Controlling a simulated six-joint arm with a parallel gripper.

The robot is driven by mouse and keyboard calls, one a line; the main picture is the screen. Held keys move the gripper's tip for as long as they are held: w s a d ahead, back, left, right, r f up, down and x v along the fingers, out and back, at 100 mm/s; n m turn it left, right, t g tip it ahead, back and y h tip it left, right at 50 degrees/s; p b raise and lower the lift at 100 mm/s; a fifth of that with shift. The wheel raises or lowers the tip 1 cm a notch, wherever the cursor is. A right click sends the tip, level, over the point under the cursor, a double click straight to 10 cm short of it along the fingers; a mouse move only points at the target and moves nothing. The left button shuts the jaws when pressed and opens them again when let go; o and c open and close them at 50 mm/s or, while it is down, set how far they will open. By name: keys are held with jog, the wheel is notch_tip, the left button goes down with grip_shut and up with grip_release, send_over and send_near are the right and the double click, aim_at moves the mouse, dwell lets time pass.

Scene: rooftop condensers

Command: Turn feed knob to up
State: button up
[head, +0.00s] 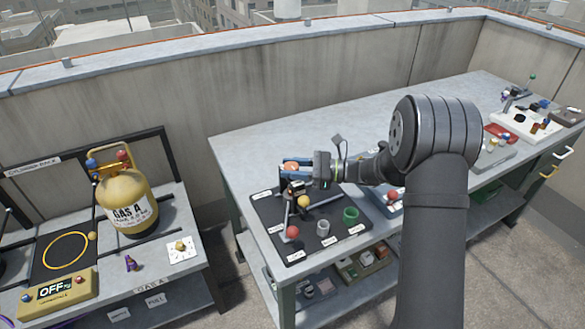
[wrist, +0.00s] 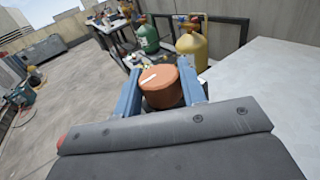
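The feed knob seems to be the orange-red round knob (head: 291,166) above the back of a dark board (head: 268,225) on the right-hand bench. In the wrist view the knob (wrist: 161,88) shows a flat top with a white pointer mark on its left part, slanting up to the right. My gripper (head: 296,167) reaches in level from the right. Its two blue fingers (wrist: 161,88) lie along both sides of the knob and appear to touch it. What bears the knob is mostly hidden, and the board's labels are too small to read.
Red (head: 292,232) and yellow (head: 303,201) balls, a grey cup (head: 323,228) and a green cup (head: 350,215) stand on the board near my gripper. A yellow gas cylinder (head: 128,203) stands on the left bench. The bench top behind my arm is clear.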

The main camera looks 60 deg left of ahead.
jog(key=shift+n+g+h, duration=0.3)
jog(key=shift+n+h, duration=0.1)
jog(key=shift+h, duration=0.2)
jog(key=shift+a+n+g+h, duration=0.1)
jog(key=shift+n+g+h, duration=0.45)
jog(key=shift+n+h, duration=1)
jog(key=shift+n+g+h, duration=0.55)
jog(key=shift+n+h, duration=0.4)
jog(key=shift+h, duration=1.2)
jog(key=o, duration=1)
